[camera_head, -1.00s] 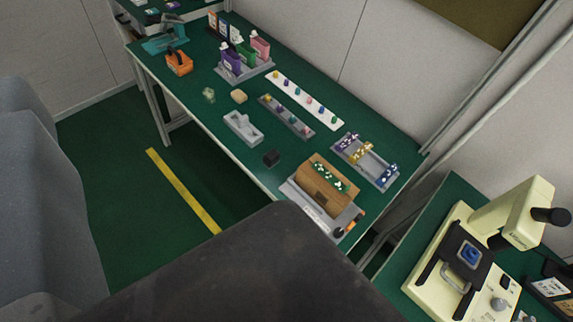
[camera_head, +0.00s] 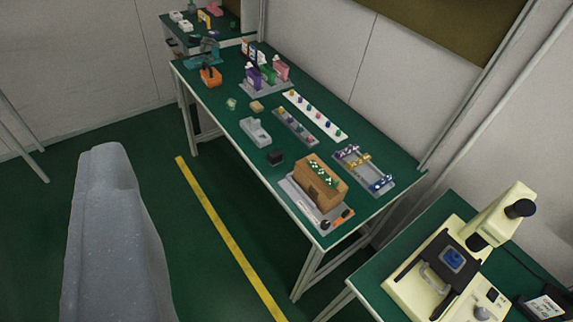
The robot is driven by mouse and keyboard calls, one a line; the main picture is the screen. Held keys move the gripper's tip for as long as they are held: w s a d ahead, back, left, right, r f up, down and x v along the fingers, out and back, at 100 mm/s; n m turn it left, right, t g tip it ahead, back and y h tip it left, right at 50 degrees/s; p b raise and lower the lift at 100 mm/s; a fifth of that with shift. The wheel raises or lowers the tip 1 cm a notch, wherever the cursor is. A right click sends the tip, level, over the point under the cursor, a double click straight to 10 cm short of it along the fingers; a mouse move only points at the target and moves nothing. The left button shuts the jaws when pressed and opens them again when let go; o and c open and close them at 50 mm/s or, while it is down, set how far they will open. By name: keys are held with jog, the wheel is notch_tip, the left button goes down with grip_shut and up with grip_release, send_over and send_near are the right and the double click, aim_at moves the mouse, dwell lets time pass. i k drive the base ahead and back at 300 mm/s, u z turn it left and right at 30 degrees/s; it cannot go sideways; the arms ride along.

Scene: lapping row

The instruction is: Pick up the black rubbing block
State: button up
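A small black block (camera_head: 275,157), which looks like the black rubbing block, sits on the green bench top (camera_head: 225,110) near its front edge. It lies between a light grey tray-like holder (camera_head: 255,131) and a wooden box (camera_head: 320,183). Nothing visibly touches it. A grey, rounded, blurred form (camera_head: 112,235) rises at the lower left and is apart from the bench; I cannot tell whether it is part of me. My gripper's fingers do not show in this view.
Behind the block are a narrow grey rack (camera_head: 296,127) and a white strip (camera_head: 314,116) with coloured pieces. A grey tray (camera_head: 364,170) lies right. A cream microscope (camera_head: 440,262) stands on another bench. A yellow floor line (camera_head: 225,240) runs before the bench.

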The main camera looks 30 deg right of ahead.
aim_at(275, 156)
jog(key=z, duration=0.65)
jog(key=i, duration=1)
jog(key=z, duration=0.8)
jog(key=k, duration=0.45)
jog(key=u, duration=0.5)
